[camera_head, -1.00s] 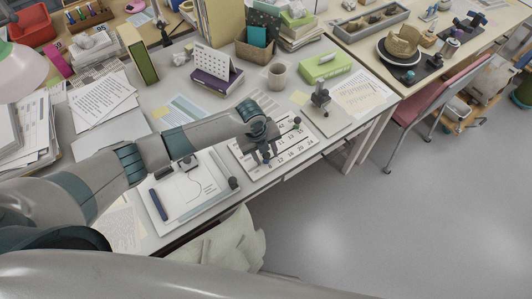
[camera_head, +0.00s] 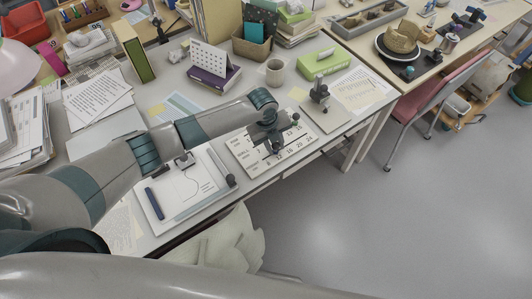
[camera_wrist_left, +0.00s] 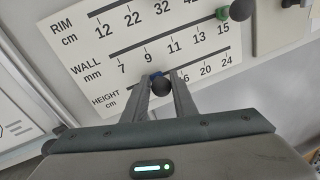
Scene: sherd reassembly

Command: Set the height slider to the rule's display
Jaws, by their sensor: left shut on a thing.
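A white slider board (camera_head: 240,146) lies on the desk with rows RIM cm, WALL mm and HEIGHT cm; it fills much of the left wrist view (camera_wrist_left: 75,38). My left gripper (camera_head: 276,148) points down at the HEIGHT row. A green slider (camera_wrist_left: 222,13) sits at the right end of the WALL track, by 15. No rule's display can be read. My right gripper is not in view.
A drawing board (camera_head: 188,189) with a dark blue pen lies left of the slider board. A stand on a pale base (camera_head: 325,112) is to its right, with a mug (camera_head: 275,72) and green box (camera_head: 326,62) behind. The desk's front edge is close.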

